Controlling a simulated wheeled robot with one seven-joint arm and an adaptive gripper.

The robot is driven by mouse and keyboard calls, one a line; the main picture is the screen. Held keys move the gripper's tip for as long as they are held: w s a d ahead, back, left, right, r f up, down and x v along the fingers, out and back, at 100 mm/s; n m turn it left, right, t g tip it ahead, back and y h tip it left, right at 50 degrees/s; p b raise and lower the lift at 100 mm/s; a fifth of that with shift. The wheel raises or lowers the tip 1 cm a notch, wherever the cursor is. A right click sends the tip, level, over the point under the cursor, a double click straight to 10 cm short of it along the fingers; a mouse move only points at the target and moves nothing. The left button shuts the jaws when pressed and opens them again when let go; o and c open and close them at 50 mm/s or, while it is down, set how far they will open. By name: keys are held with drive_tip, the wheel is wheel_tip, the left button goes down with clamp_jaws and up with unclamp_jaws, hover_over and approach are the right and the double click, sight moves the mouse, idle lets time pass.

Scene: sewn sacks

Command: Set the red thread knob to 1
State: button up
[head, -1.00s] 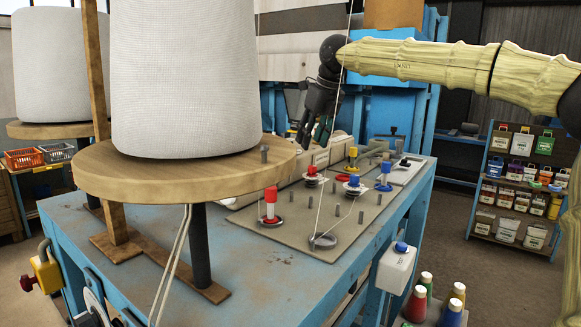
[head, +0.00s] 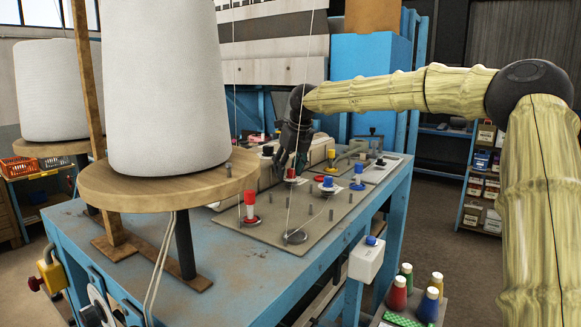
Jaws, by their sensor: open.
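Two red-topped thread knobs stand on the grey panel (head: 335,212) of the blue machine table. The nearer red knob (head: 250,203) has a white stem over a red disc. The farther red knob (head: 291,174) is partly hidden by a thread and by my fingers. My gripper (head: 290,162) is open and points down just above or behind the farther red knob. I cannot tell whether it touches the knob. No scale numbers are readable.
Blue knobs (head: 328,181) and a yellow knob (head: 363,157) stand close by, among several grey pins. Thin threads run down past my gripper. A large white thread cone (head: 165,85) on a wooden disc (head: 150,180) stands at the left. A white box (head: 366,260) hangs at the table's front.

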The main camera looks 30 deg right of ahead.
sight(293, 170)
drive_tip(key=s, duration=0.1)
drive_tip(key=r, duration=0.1)
drive_tip(key=s, duration=0.1)
drive_tip(key=shift+s+d+r, duration=0.15)
drive_tip(key=shift+s+d, duration=0.1)
drive_tip(key=shift+s, duration=0.1)
drive_tip(key=c, duration=0.5)
drive_tip(key=shift+s+r, duration=0.15)
drive_tip(key=shift+s, duration=0.1)
drive_tip(key=c, duration=0.3)
drive_tip(key=shift+w+a, duration=0.15)
clamp_jaws()
